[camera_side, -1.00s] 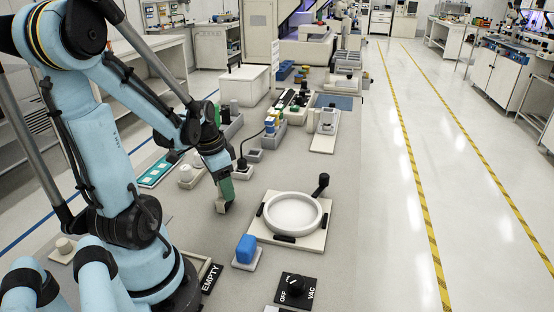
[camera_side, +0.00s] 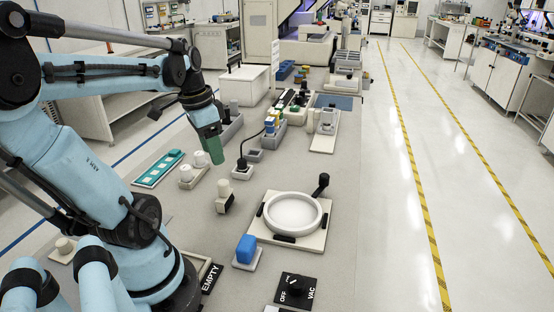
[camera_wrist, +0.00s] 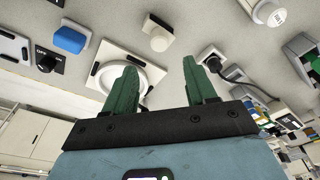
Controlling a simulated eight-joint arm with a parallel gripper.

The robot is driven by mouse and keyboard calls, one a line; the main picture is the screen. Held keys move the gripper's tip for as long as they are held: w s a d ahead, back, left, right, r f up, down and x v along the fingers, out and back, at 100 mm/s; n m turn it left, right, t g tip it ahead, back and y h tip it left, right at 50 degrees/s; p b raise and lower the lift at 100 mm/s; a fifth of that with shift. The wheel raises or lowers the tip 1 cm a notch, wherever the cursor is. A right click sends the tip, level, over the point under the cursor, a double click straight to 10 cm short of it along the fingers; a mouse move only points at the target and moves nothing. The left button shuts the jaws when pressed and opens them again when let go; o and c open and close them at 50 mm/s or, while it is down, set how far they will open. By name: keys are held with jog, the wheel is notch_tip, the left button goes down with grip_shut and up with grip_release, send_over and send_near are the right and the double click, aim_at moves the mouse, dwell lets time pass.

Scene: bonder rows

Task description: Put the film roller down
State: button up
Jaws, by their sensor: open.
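The film roller (camera_side: 224,195), a small pale piece with a rounded top, stands on the grey bench top left of the round white ring plate. It also shows in the wrist view as a pale knob (camera_wrist: 159,38) beyond the fingertips. My gripper (camera_side: 216,160) hangs above and slightly left of the roller in the side view, clear of it. Its two green fingers (camera_wrist: 160,66) are spread with nothing between them.
The ring fixture (camera_side: 293,212) with its black handle sits to the right. A blue block (camera_side: 246,249) on a pad is in front. A black plug on a block (camera_side: 242,171) stands behind the roller. Two white pots (camera_side: 188,174) and a teal tray (camera_side: 158,169) lie left.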

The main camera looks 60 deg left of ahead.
jog(key=w+d+t, duration=0.1)
jog(key=w+d, duration=0.2)
jog(key=d, duration=0.3)
jog(key=w+d+f+t, duration=0.1)
jog(key=w+d+t, duration=0.1)
jog(key=d, duration=0.4)
jog(key=w+d+t, duration=0.2)
jog(key=w+d, duration=0.2)
jog(key=d, duration=0.3)
jog(key=shift+w+f, duration=0.2)
jog(key=shift+w, duration=0.2)
jog(key=shift+o, duration=0.4)
jog(key=shift+a, duration=0.1)
notch_tip(320, 180, up, 2)
jog(key=m+g, duration=0.6)
jog(key=g, duration=0.1)
send_over(222, 181)
jog(key=shift+f, duration=5.75)
